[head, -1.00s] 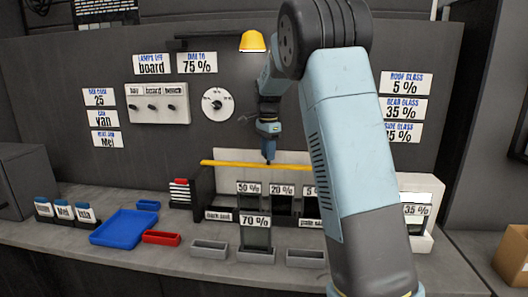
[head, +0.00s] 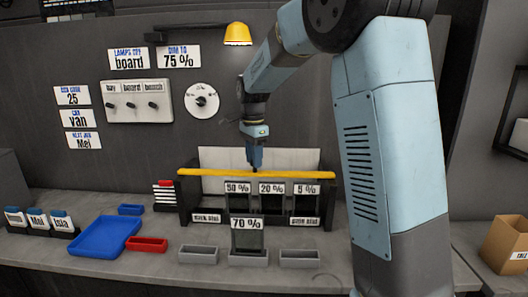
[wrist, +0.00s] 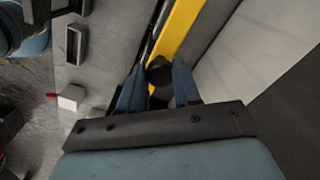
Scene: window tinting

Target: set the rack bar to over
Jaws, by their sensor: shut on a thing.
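The rack bar is a long yellow bar (head: 215,172) that lies level across the top of the dark rack (head: 186,196), in front of a pale back panel. It also shows in the wrist view (wrist: 176,30), running up between my fingers. My gripper (head: 254,167) points down at the bar's middle. In the wrist view my gripper (wrist: 159,80) has its blue fingers on either side of a dark round knob (wrist: 159,70) on the bar, and is shut on it. The rack holds tint cards marked 50 % (head: 237,188), 20 % (head: 271,188) and 5 % (head: 306,188).
A blue tray (head: 104,237) and a red tray (head: 146,244) lie to the left. A yellow lamp (head: 237,34) hangs above. A cardboard box (head: 505,244) is at far right.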

